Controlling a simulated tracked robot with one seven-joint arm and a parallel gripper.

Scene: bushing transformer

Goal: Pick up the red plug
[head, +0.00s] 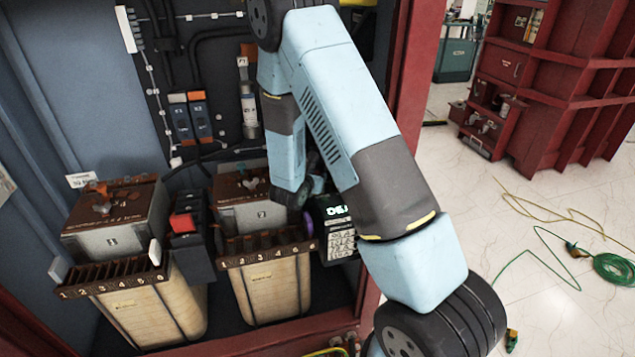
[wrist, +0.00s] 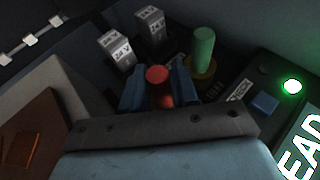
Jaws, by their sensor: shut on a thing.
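The red plug (wrist: 157,76) stands between the two blue fingers of my gripper (wrist: 159,88) in the wrist view. Its round red top shows between the fingers, and my gripper is shut on it. The lower part of the plug is mostly hidden by the gripper's dark front bar, so I cannot tell whether it is seated or lifted. In the head view my arm reaches into the cabinet; the plug and fingertips cannot be made out there.
A green plug (wrist: 203,48) stands close by at right. Two 24 V blocks (wrist: 117,50) stand behind. A box with a lit green lamp (wrist: 292,86) is at right. In the head view, transformers (head: 115,225) flank my reach, and a red cabinet post (head: 400,70) stands beside my arm.

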